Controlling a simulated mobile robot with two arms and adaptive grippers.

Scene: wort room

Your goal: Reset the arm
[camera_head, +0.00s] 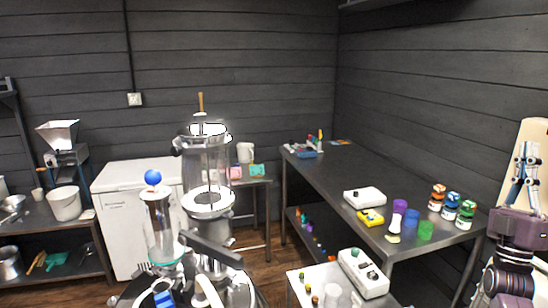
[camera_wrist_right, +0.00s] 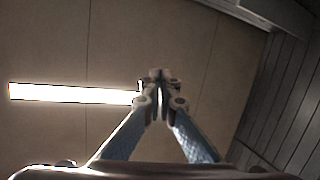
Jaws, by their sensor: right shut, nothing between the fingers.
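My right gripper (camera_head: 531,152) is raised at the right edge of the head view, fingers pointing up, in front of a pale upright surface. It is right of the long metal table and touches nothing that I can see. In the right wrist view its fingertips (camera_wrist_right: 160,78) are together with nothing between them. Behind them are the ceiling, a bright lamp strip (camera_wrist_right: 75,94) and dark plank walling (camera_wrist_right: 285,90). My left gripper is not in view.
The long metal table (camera_head: 330,180) holds coloured cups, small jars and white devices. A tall glass-and-steel vessel (camera_head: 207,165) stands in the centre foreground. A white chest (camera_head: 125,225) is behind it. A small cart (camera_head: 318,272) stands at the front.

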